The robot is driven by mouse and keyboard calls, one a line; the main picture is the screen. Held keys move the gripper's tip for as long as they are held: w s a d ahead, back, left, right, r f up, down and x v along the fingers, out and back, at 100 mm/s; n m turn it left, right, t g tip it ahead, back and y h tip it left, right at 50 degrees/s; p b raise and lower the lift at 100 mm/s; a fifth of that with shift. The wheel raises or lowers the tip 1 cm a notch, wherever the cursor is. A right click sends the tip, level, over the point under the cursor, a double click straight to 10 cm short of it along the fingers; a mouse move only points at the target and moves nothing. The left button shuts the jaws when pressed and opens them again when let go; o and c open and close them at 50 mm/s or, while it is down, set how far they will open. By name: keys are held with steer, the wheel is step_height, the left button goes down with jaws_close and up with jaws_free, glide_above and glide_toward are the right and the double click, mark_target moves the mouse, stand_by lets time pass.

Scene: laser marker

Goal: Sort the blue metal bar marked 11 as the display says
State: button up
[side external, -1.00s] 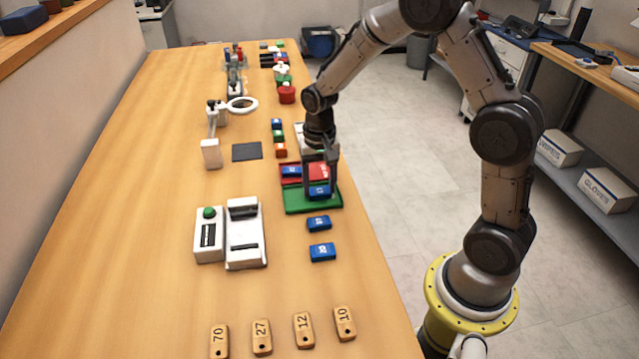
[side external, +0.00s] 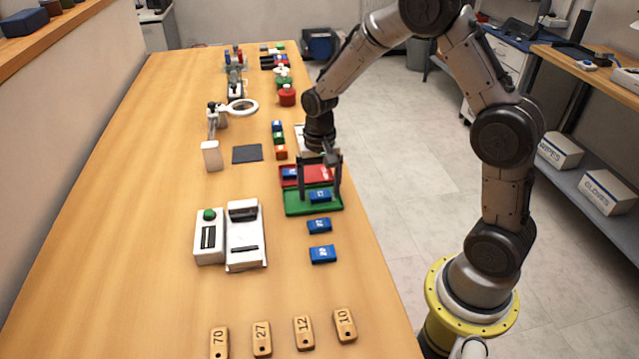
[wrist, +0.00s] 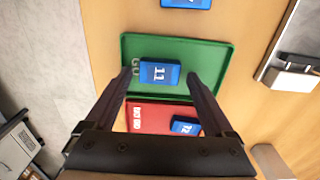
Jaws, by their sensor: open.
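The blue bar marked 11 (wrist: 160,73) lies in the green tray (wrist: 213,53), whose floor lettering is partly covered by the bar. In the side view the same blue bar (side external: 320,196) lies in the green tray (side external: 294,208). My gripper (wrist: 158,78) is open, with one finger on each side of the bar and gaps between; in the side view my gripper (side external: 320,192) is just over the tray. The red tray (wrist: 152,121) sits beside the green one and holds another blue bar (wrist: 185,125). The marker's display is not readable.
Two blue bars (side external: 319,225) (side external: 322,254) lie on the table in front of the green tray. A white machine (side external: 246,235) and a control box with a green button (side external: 209,236) stand to the left. Several numbered wooden tags (side external: 262,337) lie at the near edge.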

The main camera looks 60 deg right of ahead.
step_height(320, 180, up, 14)
stand_by(0.5)
steer(key=shift+f, duration=0.1)
steer(key=s+a+r+n+t, duration=0.2)
steer(key=s+a+r+t, duration=0.15)
steer(key=s+r, duration=0.6)
steer(key=s+a+f+n+t, duration=0.1)
steer(key=s+f+n, duration=0.1)
steer(key=s, duration=0.4)
steer(key=s+a+f+n+t, duration=0.1)
steer(key=s+f+n, duration=0.1)
steer(key=s+n, duration=0.3)
steer(key=shift+s+a, duration=0.35)
steer(key=shift+s, duration=0.35)
